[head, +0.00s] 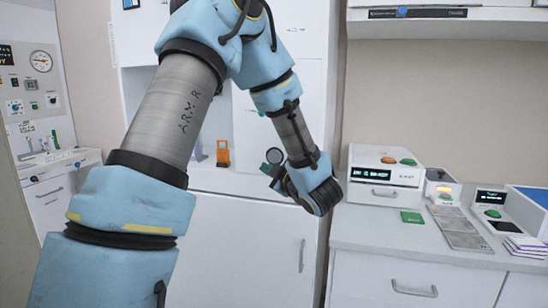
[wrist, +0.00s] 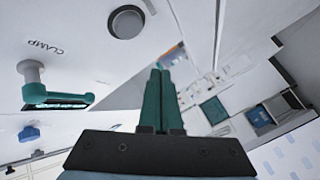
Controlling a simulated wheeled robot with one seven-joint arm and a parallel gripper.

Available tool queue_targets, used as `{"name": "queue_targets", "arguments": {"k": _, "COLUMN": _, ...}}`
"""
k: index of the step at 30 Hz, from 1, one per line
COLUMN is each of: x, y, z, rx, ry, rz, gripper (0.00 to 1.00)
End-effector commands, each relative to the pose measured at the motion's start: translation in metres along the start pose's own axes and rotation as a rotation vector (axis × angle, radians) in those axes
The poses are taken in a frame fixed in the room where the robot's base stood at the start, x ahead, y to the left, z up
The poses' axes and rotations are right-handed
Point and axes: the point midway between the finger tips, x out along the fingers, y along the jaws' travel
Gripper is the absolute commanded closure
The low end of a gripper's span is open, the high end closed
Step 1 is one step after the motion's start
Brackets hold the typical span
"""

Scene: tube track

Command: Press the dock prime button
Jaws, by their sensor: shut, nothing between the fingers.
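In the wrist view my gripper (wrist: 160,74) is shut, its two teal fingers together and empty. In the head view my arm reaches across to the white cabinet, and I cannot make out the fingertips clearly. I cannot tell which control is the dock prime button, as the small labels are unreadable. On the right counter a white box (head: 372,174) has an orange button (head: 389,160) and a green button (head: 408,162) on top. Right of it a small unit (head: 442,188) has a lit amber display and a green button. Another console (head: 491,196) has a green button (head: 492,213).
In the wrist view a white panel marked CLAMP carries a teal handle (wrist: 58,98) and a dark round fitting (wrist: 127,22). A blue knob (wrist: 29,133) is below. Grey plates (head: 455,220) and a green pad (head: 412,217) lie on the right counter. An orange item (head: 223,153) stands in the cabinet recess.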

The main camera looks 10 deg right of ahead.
Motion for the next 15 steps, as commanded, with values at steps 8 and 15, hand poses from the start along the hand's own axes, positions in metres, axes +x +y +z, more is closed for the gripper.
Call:
{"name": "queue_targets", "arguments": {"k": 8, "x": 0.027, "y": 0.019, "z": 0.020, "rx": -0.002, "ry": -0.001, "rz": 0.000, "gripper": 1.00}}
{"name": "queue_targets", "arguments": {"k": 15, "x": 0.040, "y": 0.029, "z": 0.029, "rx": 0.000, "ry": 0.000, "rz": 0.000, "gripper": 1.00}}
